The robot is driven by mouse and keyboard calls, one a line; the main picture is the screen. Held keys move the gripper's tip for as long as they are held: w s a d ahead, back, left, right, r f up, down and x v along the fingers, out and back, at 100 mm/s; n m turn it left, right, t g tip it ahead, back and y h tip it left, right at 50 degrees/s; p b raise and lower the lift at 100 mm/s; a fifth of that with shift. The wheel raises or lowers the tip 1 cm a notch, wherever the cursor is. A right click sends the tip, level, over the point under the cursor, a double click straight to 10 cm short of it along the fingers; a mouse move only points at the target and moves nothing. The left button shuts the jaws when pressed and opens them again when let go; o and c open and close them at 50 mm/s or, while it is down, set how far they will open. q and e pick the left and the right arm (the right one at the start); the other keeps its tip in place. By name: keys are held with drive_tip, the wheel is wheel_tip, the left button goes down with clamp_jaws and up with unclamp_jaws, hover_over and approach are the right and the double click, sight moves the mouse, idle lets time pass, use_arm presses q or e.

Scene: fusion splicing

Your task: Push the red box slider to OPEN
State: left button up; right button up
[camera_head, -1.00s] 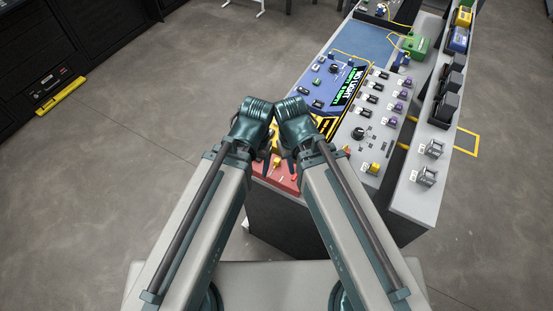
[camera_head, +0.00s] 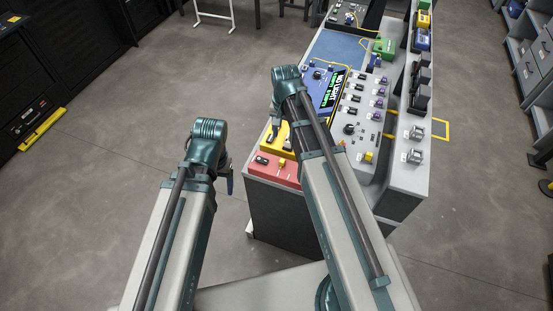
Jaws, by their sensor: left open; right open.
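The red box (camera_head: 259,171) lies at the near left corner of the bench. A small yellow knob (camera_head: 281,163) and a small dark part (camera_head: 262,160) show on its top; which is the slider, and its position, is too small to tell. My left gripper (camera_head: 226,179) is open, pointing down left of the red box and apart from it, off the bench edge. My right gripper (camera_head: 273,129) is open and empty above the yellow box (camera_head: 272,144), just beyond the red box. Its arm covers part of the bench.
The blue box (camera_head: 317,75) with a green-lettered display (camera_head: 333,90) sits beyond. A grey panel (camera_head: 345,143) with several knobs and switches lies to the right, beside a raised shelf (camera_head: 410,180).

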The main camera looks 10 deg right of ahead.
sight(283, 160)
drive_tip(key=shift+f, duration=0.1)
wheel_tip(283, 160, down, 14)
drive_tip(key=b, duration=1.4)
drive_tip(key=shift+r, duration=0.2)
clamp_jaws()
idle(0.5)
